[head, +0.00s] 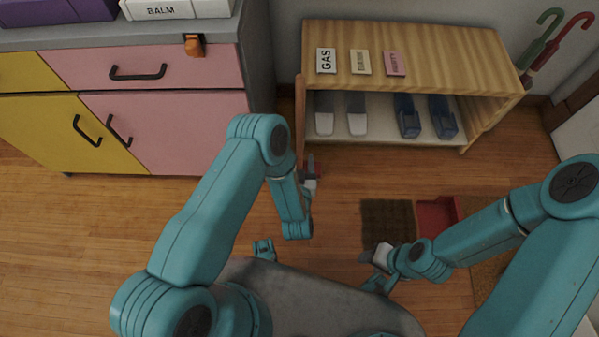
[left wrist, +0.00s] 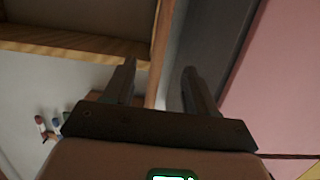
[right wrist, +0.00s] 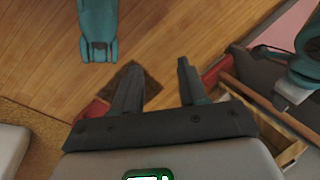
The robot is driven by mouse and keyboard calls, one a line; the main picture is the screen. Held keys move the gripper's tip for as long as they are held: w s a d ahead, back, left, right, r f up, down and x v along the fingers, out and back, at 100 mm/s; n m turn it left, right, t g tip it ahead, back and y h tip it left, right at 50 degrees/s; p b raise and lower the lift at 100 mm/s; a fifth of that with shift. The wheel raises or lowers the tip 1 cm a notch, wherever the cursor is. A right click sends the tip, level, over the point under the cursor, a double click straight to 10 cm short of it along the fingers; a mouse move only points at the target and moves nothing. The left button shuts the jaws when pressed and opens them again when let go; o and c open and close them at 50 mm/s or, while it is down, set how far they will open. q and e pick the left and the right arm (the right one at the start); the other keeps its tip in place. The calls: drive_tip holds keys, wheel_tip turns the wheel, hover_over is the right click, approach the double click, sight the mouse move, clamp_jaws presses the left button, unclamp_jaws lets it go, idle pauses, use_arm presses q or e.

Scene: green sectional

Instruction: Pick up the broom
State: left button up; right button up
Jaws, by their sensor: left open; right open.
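The broom shows as a thin upright brown handle (head: 300,112) beside the left end of the wooden shelf; its lower end is hidden behind my left arm. My left gripper (head: 312,176) is at the handle's lower visible part, partly hidden by my own wrist. In the left wrist view, the open fingers (left wrist: 160,70) point toward the handle (left wrist: 158,62), which appears in the gap between them. Whether they touch it I cannot tell. My right gripper (head: 374,268) is low at the right, open and empty, away from the broom; its fingers (right wrist: 160,78) are apart.
A wooden shelf (head: 410,55) with labels and shoes stands right of the handle. A pink and yellow cabinet (head: 165,130) stands left. A dark mat (head: 388,222) and a red object (head: 436,217) lie on the floor. Umbrellas (head: 553,42) stand far right. The floor at left is clear.

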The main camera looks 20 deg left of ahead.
sight(300, 130)
use_arm(q)
drive_tip(key=b+x, duration=0.3)
drive_tip(key=x, duration=0.6)
drive_tip(key=shift+w+a, duration=0.15)
drive_tip(key=shift+w, duration=0.05)
drive_tip(key=b+x, duration=0.2)
drive_tip(key=x, duration=0.3)
drive_tip(key=shift+a+f+b, duration=0.15)
drive_tip(key=shift+b, duration=0.2)
drive_tip(key=shift+w, duration=0.15)
clamp_jaws()
use_arm(e)
drive_tip(key=f, duration=0.1)
drive_tip(key=w+d+f, duration=0.1)
drive_tip(key=f, duration=0.3)
drive_tip(key=shift+w+d+f, duration=0.15)
drive_tip(key=shift+w+f, duration=0.05)
drive_tip(key=shift+w, duration=0.05)
